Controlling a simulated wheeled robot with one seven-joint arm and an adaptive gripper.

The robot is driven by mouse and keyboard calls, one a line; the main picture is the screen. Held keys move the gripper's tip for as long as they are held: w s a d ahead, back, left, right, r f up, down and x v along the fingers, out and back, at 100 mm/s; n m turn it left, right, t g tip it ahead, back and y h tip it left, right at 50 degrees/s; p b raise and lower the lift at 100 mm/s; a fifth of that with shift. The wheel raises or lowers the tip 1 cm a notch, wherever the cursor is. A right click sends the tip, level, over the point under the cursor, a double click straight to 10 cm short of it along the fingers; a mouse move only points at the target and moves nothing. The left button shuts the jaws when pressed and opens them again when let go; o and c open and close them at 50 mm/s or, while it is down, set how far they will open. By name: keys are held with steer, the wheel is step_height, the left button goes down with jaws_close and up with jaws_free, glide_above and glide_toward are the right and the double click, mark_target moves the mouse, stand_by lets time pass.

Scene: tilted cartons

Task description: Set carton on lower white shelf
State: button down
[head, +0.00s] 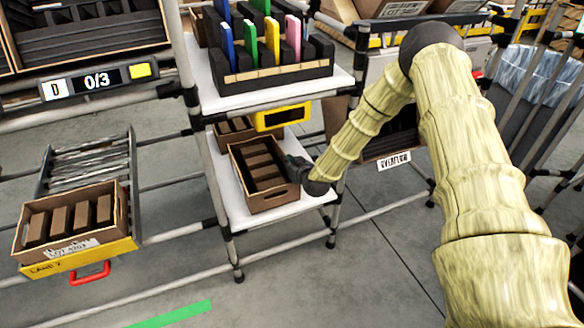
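An open brown carton (258,174) with dark brown blocks inside is at the lower white shelf (286,207), beneath the upper white shelf. It looks turned slightly against the shelf edges. Whether its base rests fully on the shelf cannot be told. My gripper (297,164) is at the carton's right wall, reaching in from the right. Its fingers are small and dark, and partly hidden by my wrist, so I cannot tell whether they are closed on the wall.
Another brown carton (234,127) is behind on the lower shelf. The upper shelf (212,97) carries a black rack (275,75) with coloured panels. A filled carton (68,220) sits tilted on the left roller lane (92,160). Metal posts flank the lower shelf.

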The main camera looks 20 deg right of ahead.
steer(key=shift+d+f, duration=0.1)
steer(key=shift+f, duration=0.8)
steer(key=shift+f, duration=0.15)
steer(key=c, duration=1.6)
jaws_free()
steer(key=shift+c, duration=0.2)
